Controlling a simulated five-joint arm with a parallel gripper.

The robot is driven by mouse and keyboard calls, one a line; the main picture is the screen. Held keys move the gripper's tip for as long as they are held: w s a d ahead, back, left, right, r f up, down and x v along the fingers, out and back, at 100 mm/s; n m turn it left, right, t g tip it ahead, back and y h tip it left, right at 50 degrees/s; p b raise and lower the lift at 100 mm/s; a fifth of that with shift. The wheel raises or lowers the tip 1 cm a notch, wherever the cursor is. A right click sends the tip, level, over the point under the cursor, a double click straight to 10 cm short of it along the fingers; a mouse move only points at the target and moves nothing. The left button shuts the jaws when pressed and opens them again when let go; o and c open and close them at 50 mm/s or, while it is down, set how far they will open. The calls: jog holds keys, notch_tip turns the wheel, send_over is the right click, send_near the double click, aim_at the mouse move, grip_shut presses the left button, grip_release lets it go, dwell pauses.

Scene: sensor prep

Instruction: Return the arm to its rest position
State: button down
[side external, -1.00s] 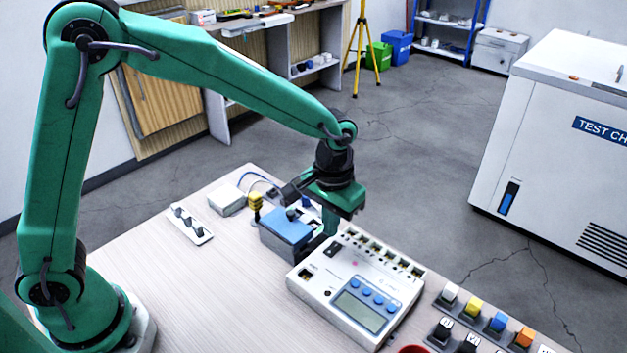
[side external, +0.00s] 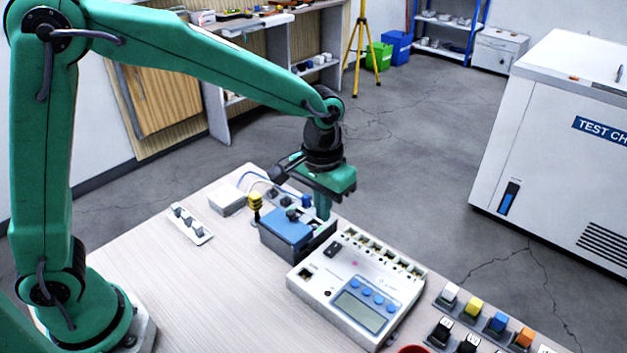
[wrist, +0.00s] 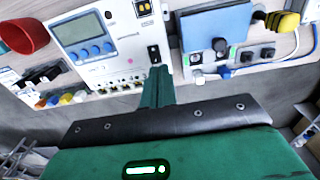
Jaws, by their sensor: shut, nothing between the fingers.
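My gripper (side external: 323,213) is shut and empty, with its green fingers pointing down. In the side external view it is above the table, by the far right side of the blue-topped box (side external: 287,228) and behind the white tester (side external: 312,290). The wrist view shows the closed fingers (wrist: 157,80) between the tester (wrist: 85,22) and the blue-topped box (wrist: 215,32). The exact gap between the fingertips and the things below is hard to tell. My arm is bent, reaching out over the table.
Several coloured plugs (side external: 474,306) sit at the table's right. A white strip with dark knobs (side external: 189,224) and a white box (side external: 227,199) lie at left, with cables behind. A red cup (wrist: 24,36) is near the tester. The table's left front (side external: 200,290) is clear.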

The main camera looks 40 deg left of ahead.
jog(key=s+a+r+t, duration=0.2)
jog(key=s+a+r, duration=0.4)
jog(key=a+r, duration=0.3)
jog(key=s+a+r+t, duration=0.2)
jog(key=s+a, duration=0.5)
jog(key=s, duration=0.5)
jog(key=shift+t, duration=0.6)
jog(key=shift+a, duration=0.1)
